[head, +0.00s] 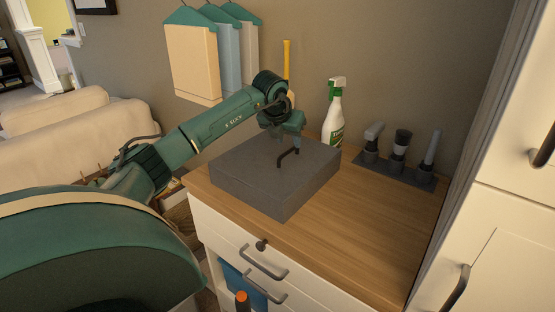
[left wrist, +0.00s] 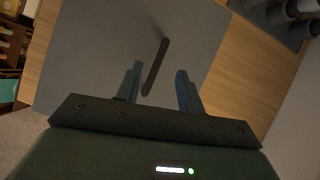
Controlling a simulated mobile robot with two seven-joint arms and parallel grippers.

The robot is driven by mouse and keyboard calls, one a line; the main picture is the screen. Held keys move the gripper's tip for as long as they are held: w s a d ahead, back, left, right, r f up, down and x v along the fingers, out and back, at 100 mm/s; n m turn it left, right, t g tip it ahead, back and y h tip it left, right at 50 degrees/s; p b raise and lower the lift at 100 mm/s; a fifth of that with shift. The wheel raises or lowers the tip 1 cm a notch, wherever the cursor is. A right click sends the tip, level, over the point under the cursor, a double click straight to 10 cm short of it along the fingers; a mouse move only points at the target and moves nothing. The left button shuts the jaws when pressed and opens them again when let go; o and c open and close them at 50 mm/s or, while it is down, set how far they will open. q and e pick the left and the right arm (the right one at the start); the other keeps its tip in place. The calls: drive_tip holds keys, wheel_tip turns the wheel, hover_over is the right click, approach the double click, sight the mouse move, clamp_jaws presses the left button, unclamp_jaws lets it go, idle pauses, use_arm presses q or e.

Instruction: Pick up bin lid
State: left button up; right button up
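The bin lid (head: 245,170) is the top of a dark grey square box on the wooden counter, with a thin black bar handle (head: 284,158). I cannot tell a seam between lid and box. In the left wrist view the grey lid (left wrist: 95,60) fills the middle, and its handle (left wrist: 155,68) runs slightly slanted between my finger lines. My left gripper (head: 290,140) is over the handle, at or just above it. In the left wrist view its two fingers (left wrist: 160,70) are apart, one on each side of the handle, with gaps on both sides. My right gripper is not in view.
A white and green spray bottle (head: 334,115) stands behind the box, near a yellow handle (head: 287,60). A rack (head: 395,168) with several attachments stands at the back right. The counter (head: 365,225) is clear right of the box. A tall white cabinet (head: 515,200) bounds the right side.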

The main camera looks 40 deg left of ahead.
use_arm(q)
drive_tip(key=x, duration=0.4)
drive_tip(key=shift+s+a+f+p, duration=0.1)
drive_tip(key=shift+f+p, duration=0.2)
drive_tip(key=shift+p, duration=0.1)
drive_tip(key=shift+c, duration=0.2)
clamp_jaws()
drive_tip(key=shift+r, duration=0.1)
idle(0.8)
